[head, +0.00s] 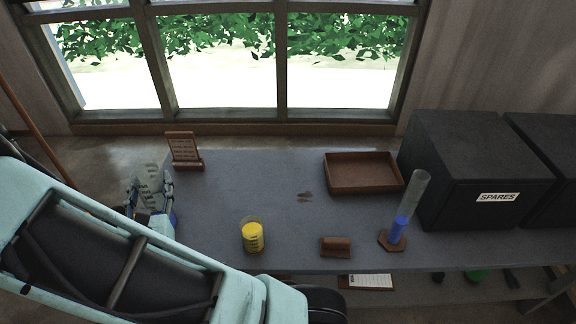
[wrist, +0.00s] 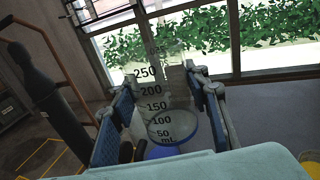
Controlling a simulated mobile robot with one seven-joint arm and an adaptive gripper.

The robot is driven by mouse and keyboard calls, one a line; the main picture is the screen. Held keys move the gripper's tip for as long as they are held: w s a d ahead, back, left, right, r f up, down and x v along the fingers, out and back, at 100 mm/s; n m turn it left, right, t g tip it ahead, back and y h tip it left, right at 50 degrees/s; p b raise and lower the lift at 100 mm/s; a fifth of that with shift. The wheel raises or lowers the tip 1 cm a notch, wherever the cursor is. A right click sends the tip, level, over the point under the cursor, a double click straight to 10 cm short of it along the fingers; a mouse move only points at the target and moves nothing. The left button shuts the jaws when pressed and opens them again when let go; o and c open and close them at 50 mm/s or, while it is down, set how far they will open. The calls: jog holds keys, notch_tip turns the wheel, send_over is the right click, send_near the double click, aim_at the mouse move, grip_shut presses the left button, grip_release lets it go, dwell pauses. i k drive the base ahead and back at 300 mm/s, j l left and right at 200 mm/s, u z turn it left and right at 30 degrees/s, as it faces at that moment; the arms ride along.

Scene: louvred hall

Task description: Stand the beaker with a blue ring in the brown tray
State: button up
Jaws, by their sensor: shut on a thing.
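A clear beaker (wrist: 156,104) with black volume marks up to 250 and more stands between the fingers of my gripper (wrist: 165,82) in the wrist view. Blue shows near its lower end, partly hidden by my wrist. My gripper is shut on it. In the head view my gripper (head: 150,198) holds the beaker (head: 149,179) at the left end of the grey table, and its base is hidden. The brown tray (head: 364,189) lies empty toward the back right of the table, well apart from my gripper.
A beaker of yellow content (head: 253,238) stands mid-table. A tall cylinder with blue liquid (head: 399,226) stands right, near a small brown block (head: 336,247). A brown sign holder (head: 184,152) stands at the back left. Black SPARES boxes (head: 464,165) fill the right. The table before the tray is mostly clear.

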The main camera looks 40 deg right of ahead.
aim_at(344, 182)
jog(key=k+l, duration=0.2)
jog(key=k, duration=0.35)
jog(key=k+l, duration=0.2)
jog(key=k, duration=0.4)
jog(key=k+l+z, duration=0.2)
jog(key=k, duration=0.3)
jog(key=z, duration=1.05)
jog(key=i+z, duration=0.2)
jog(key=z, duration=0.15)
jog(key=i, duration=0.8)
